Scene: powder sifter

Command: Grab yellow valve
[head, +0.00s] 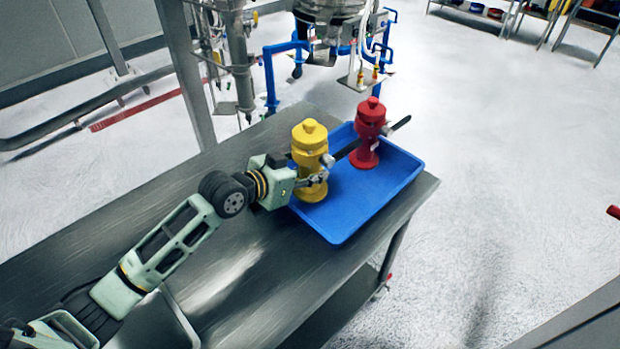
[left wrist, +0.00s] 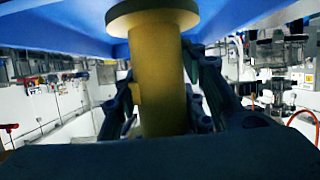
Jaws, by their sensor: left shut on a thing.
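The yellow valve (head: 309,143) stands upright at the left end of the blue tray (head: 349,231), with a dark lever reaching right from it. My left gripper (head: 317,180) is shut around the lower part of its body. In the left wrist view the yellow valve (left wrist: 157,80) fills the middle, with the dark fingers of my left gripper (left wrist: 165,95) on both sides of it. The wrist picture looks upside down, with the blue tray (left wrist: 245,15) at the top. My right gripper is not in view.
A red valve (head: 370,130) with a dark lever stands in the tray, right of and behind the yellow one. The tray sits on a metal table (head: 230,265). Sifter equipment with blue pipes (head: 269,80) stands behind the table. The tray's front right part is empty.

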